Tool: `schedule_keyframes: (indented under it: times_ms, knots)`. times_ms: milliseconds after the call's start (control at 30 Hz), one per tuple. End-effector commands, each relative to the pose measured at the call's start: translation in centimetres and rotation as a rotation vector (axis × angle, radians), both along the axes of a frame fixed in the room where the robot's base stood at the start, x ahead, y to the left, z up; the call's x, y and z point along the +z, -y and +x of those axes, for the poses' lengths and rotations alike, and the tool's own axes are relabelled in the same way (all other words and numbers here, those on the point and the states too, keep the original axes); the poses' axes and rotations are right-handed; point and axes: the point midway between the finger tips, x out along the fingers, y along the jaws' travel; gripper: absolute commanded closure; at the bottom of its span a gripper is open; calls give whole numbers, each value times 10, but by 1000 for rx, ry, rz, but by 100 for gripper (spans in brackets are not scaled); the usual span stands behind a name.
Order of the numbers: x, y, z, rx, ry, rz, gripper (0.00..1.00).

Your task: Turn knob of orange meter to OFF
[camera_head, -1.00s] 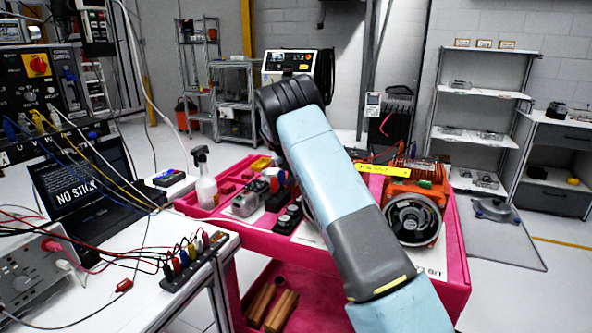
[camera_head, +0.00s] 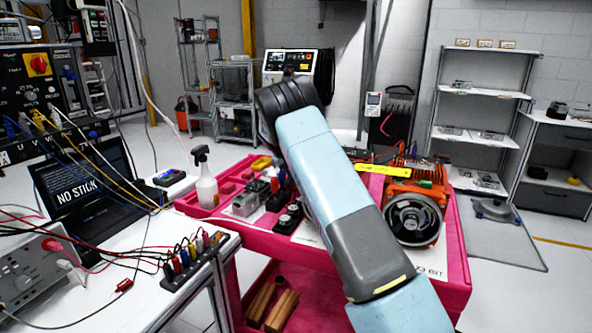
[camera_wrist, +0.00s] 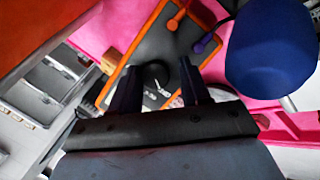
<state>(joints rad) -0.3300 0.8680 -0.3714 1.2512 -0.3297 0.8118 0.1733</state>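The orange meter (camera_wrist: 143,37) shows in the wrist view, with an orange rim and a dark face. A dark round knob (camera_wrist: 158,76) with pale marks near it sits on the lower part of the face, partly covered by my fingers. My gripper (camera_wrist: 156,82) has its two dark fingers apart, one on each side of the knob area. I cannot tell whether they touch the knob or where its pointer stands. In the head view, my arm hides the meter and the gripper.
A large blue rounded object (camera_wrist: 272,48) is close on the right. In the head view, the pink cart (camera_head: 458,262) carries a spray bottle (camera_head: 205,180) and an orange machine (camera_head: 414,213).

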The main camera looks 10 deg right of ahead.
Motion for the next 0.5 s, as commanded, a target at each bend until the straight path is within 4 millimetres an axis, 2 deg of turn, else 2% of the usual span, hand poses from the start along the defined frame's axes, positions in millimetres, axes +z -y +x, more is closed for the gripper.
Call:
schedule_keyframes:
  times_ms: [33, 133, 367, 500]
  knots:
    - [0, 0, 0, 0, 0, 0, 50]
    - [1, 1, 0, -1, 2, -1, 41]
    - [2, 2, 0, -2, 2, -1, 41]
    - [10, -2, -2, -2, 5, -2, 41]
